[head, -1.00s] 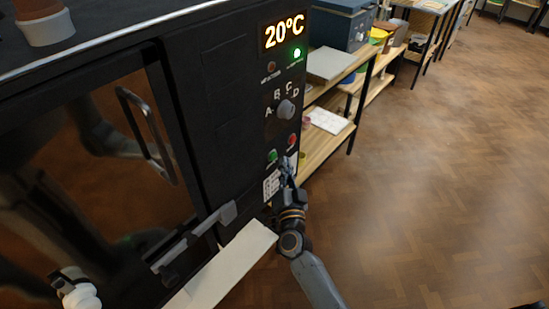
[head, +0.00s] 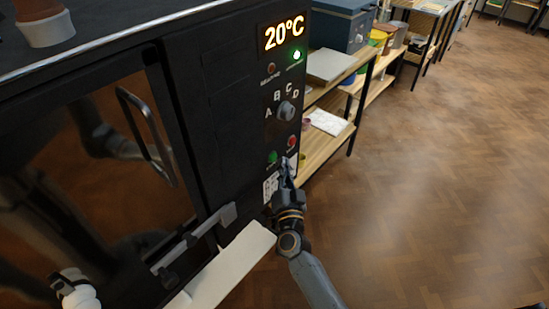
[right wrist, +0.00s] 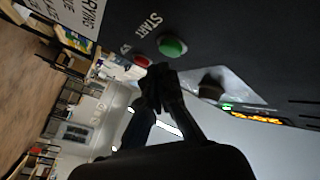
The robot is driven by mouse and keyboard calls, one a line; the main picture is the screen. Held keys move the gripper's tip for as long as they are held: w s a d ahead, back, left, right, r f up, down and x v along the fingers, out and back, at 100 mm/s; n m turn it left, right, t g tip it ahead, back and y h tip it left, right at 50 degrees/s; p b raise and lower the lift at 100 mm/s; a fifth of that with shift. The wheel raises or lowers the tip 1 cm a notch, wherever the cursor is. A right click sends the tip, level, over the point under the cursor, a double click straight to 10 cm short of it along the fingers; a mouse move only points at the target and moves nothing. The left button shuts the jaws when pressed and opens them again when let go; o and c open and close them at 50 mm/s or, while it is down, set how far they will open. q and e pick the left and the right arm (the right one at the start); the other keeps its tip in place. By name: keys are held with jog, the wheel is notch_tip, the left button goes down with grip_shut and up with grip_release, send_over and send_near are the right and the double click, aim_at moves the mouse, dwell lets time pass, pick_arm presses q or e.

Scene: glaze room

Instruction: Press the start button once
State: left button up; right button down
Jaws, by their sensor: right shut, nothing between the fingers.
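The green start button (head: 272,157) is on the lower part of the kiln's black control panel. It also shows in the right wrist view (right wrist: 172,46), beside the label START. A red button (head: 291,142) sits to its upper right. My right gripper (head: 286,167) is shut and empty, its fingertips close to the panel just below and right of the green button. In the right wrist view its fingertips (right wrist: 160,75) are just below the green button in the picture; I cannot see contact. My left gripper is not in view.
The panel has a dial (head: 286,111) and a 20°C display (head: 284,33) with a lit green lamp (head: 297,55). The kiln door handle (head: 148,135) projects at left. Wooden shelves (head: 325,145) stand behind the kiln. The floor (head: 440,190) at right is clear.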

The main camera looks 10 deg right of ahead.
jog(key=shift+w+a, duration=0.1)
dwell(0.5)
jog(key=shift+w+a, duration=0.2)
jog(key=shift+w, duration=0.05)
jog(key=shift+w+a, duration=0.25)
jog(key=shift+w, duration=0.1)
dwell(0.8)
jog(key=shift+s+d, duration=0.1)
jog(key=shift+s+d+p, duration=0.35)
jog(key=shift+s+d, duration=0.05)
jog(key=shift+s, duration=0.2)
jog(key=s+d+p, duration=0.1)
jog(key=s, duration=0.1)
jog(key=s+d, duration=0.2)
jog(key=shift+p, duration=0.35)
